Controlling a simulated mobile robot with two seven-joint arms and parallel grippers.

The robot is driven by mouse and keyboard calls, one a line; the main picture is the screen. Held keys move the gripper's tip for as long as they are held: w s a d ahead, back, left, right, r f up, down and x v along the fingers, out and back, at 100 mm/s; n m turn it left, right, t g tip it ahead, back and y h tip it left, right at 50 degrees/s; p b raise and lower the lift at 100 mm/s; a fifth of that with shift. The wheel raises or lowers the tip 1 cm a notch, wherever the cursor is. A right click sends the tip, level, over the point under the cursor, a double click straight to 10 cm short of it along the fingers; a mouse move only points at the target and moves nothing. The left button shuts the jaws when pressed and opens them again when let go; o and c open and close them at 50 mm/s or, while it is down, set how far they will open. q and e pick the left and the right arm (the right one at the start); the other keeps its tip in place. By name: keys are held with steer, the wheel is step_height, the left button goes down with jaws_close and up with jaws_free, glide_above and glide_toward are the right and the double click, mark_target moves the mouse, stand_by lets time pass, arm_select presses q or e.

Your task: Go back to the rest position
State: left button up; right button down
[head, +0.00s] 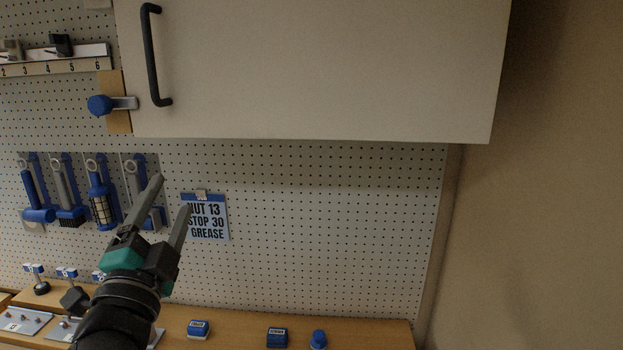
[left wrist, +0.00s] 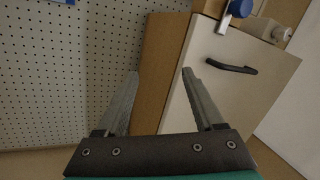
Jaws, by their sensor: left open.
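My left gripper (head: 172,208) reaches up from the lower left in the head view, in front of the pegboard and below the cabinet. Its two fingers are apart with nothing between them. In the left wrist view the same gripper (left wrist: 160,72) is open and empty, with the cabinet (left wrist: 215,85) beyond and to the right of its fingers. The white cabinet (head: 310,65) has a black handle (head: 152,55) and its door looks shut. A blue-knobbed latch (head: 100,104) sits at the cabinet's left edge. My right gripper is in neither view.
Several blue-handled tools (head: 102,195) hang on the pegboard (head: 330,220) at left. A note card (head: 206,218) hangs right of the fingertips. Small blue items, including a stamp-like block (head: 198,329), stand on the wooden bench (head: 375,335). A numbered shelf (head: 50,68) is at upper left.

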arm_select(q)
steer(key=s+f+n+g+y, duration=0.1)
steer(key=s+f+n+g, duration=0.35)
steer(key=f, duration=0.75)
steer(key=s+f+n+g, duration=0.4)
steer(key=f+g, duration=0.2)
steer(key=f, duration=0.7)
steer(key=s+d+f+n+g+h, duration=0.15)
steer(key=s+f+g, duration=0.25)
steer(key=s+f, duration=0.4)
steer(key=s+d+f+n+g+h, duration=0.1)
steer(key=s+d+f+n+g, duration=0.25)
steer(key=s, duration=0.65)
step_height(320, 180, down, 30)
steer(key=s+f+m+g+b, duration=0.1)
steer(key=m+g+b, duration=0.1)
steer(key=b, duration=0.7)
steer(key=s+a+f+b, duration=0.1)
steer(key=s+f+b, duration=0.3)
steer(key=s+f, duration=0.4)
steer(key=s+a+f+g+b, duration=0.1)
steer(key=s+f+b, duration=0.3)
steer(key=s+f, duration=0.4)
step_height(320, 180, down, 7)
steer(key=shift+a+y+b, duration=0.35)
steer(key=shift+a+b, duration=0.05)
steer(key=shift+a, duration=0.4)
